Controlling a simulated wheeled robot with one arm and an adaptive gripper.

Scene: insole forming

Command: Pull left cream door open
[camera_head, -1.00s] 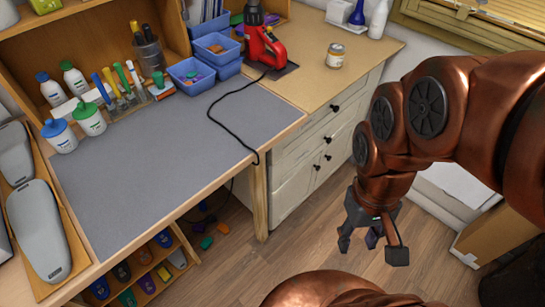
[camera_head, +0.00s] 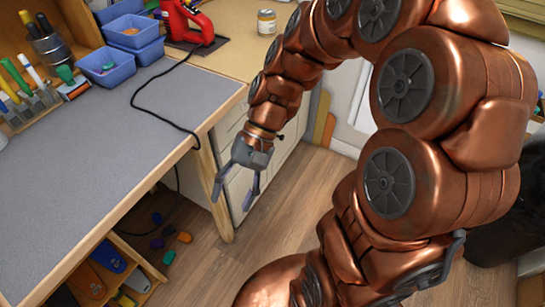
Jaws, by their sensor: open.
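The cream cabinet (camera_head: 226,128) stands under the right part of the wooden counter, mostly behind my arm. The left cream door (camera_head: 236,182) shows low on its front, partly covered by my gripper and the table leg; I see no gap at it. My gripper (camera_head: 234,193) hangs open and empty in front of this door, fingers pointing down. I cannot tell whether a finger touches the door or its knob. A dark knob (camera_head: 281,137) shows to the right of my wrist.
The table leg (camera_head: 219,195) stands just left of my gripper. A black cord (camera_head: 150,110) hangs over the grey-topped table. Several coloured pieces (camera_head: 169,257) lie on the floor beneath. Wooden floor (camera_head: 300,200) is open before the cabinet.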

